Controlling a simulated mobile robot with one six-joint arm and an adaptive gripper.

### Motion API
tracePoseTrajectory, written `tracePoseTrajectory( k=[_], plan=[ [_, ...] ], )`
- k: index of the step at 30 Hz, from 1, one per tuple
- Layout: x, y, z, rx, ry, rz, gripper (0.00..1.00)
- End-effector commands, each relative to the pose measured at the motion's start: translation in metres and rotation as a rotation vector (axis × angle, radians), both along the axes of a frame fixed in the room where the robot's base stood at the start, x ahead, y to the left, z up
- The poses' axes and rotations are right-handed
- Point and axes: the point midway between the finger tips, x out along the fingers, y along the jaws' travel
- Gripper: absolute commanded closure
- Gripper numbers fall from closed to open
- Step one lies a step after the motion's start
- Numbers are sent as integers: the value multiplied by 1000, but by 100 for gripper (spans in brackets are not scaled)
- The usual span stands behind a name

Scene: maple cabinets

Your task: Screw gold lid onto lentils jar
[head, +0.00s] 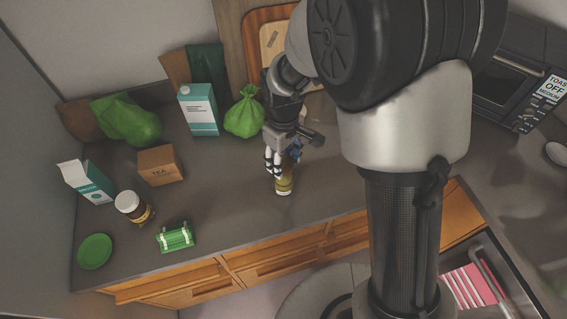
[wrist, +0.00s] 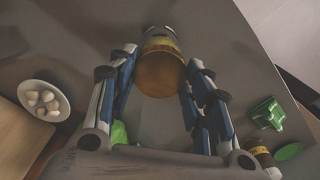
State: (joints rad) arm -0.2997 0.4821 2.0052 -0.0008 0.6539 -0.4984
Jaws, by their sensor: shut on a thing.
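The lentils jar (head: 284,186) stands upright on the grey counter, with a pale band round its lower part. My gripper (head: 281,165) points down at its top, and the fingers hide its upper part in the head view. In the wrist view the round gold lid (wrist: 159,78) is between the two fingers of my gripper (wrist: 158,65), with the jar (wrist: 161,38) directly beyond it. The gripper is shut on the gold lid. The lid looks in line with the jar; I cannot tell how far it is seated on the thread.
To the left are a tea box (head: 160,165), a white-capped jar (head: 133,207), a green holder (head: 175,237) and a green plate (head: 95,251). A carton (head: 199,110) and a green bag (head: 244,114) stand behind. A drawer with striped cloth (head: 470,288) is open at right.

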Motion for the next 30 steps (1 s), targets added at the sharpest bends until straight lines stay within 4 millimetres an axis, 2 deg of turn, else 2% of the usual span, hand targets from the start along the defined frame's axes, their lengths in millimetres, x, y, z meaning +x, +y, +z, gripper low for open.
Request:
tracePoseTrajectory(
  k=[5,16,27,28,30],
  plan=[
    [0,0,0,0,0,-20,79],
    [0,0,-2,0,1,-479,79],
    [-1,0,-4,-1,3,-526,79],
    [-1,0,-4,-1,3,-526,53],
    [-1,0,-4,-1,3,-525,48]
  ],
)
